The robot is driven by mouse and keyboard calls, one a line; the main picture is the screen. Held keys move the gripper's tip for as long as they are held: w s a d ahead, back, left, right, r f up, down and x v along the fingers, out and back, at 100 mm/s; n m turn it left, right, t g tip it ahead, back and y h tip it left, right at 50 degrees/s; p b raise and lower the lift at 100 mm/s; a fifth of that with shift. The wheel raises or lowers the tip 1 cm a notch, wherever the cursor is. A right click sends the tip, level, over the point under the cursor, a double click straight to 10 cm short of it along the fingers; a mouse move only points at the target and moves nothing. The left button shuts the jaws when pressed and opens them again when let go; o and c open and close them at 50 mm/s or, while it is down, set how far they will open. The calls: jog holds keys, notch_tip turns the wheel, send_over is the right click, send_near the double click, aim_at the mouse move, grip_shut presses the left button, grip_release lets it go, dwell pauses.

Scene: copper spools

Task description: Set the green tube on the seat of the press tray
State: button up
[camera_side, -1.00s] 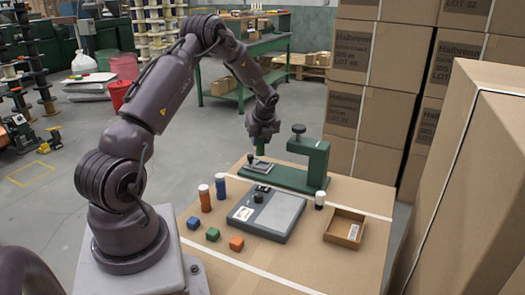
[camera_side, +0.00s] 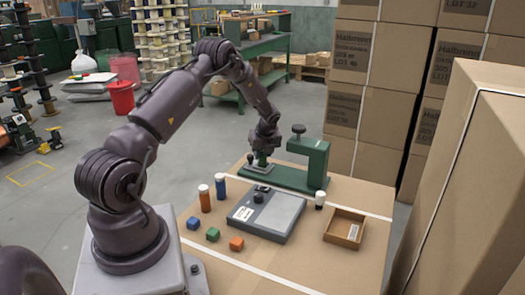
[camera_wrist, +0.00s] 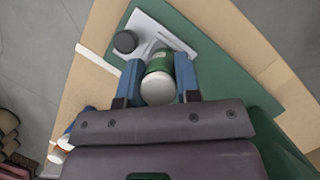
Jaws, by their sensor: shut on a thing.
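The green tube (camera_wrist: 160,62) with a white cap is between the two blue fingers of my gripper (camera_wrist: 159,82) in the wrist view. My gripper is shut on it. In the side view my gripper (camera_side: 262,152) is low over the press tray (camera_side: 256,170), and only a little of the tube shows below it. The press tray, a light grey plate with a dark round knob, shows beyond the tube in the wrist view (camera_wrist: 172,36). The tube's lower end and the seat are hidden, so I cannot tell if they touch.
The green press (camera_side: 317,165) stands just right of my gripper.

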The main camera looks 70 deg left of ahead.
jog(key=o, duration=0.9)
jog(key=shift+o, duration=0.2)
jog(key=shift+r, duration=0.4)
jog(key=s+d+r+n+t, duration=0.3)
jog(key=d+r+n, duration=0.5)
jog(key=d+r, duration=1.65)
jog(key=s+d+r+n+t+h, duration=0.1)
jog(key=s+d+r+n+h, duration=0.1)
jog(key=s+d+n, duration=0.3)
jog(key=s+d+r+n+t+h, duration=0.1)
jog(key=s+d+n, duration=0.4)
jog(key=s+d, duration=0.5)
jog(key=shift+r+t+h, duration=0.3)
jog(key=shift+r+h, duration=0.1)
jog(key=shift+h, duration=0.4)
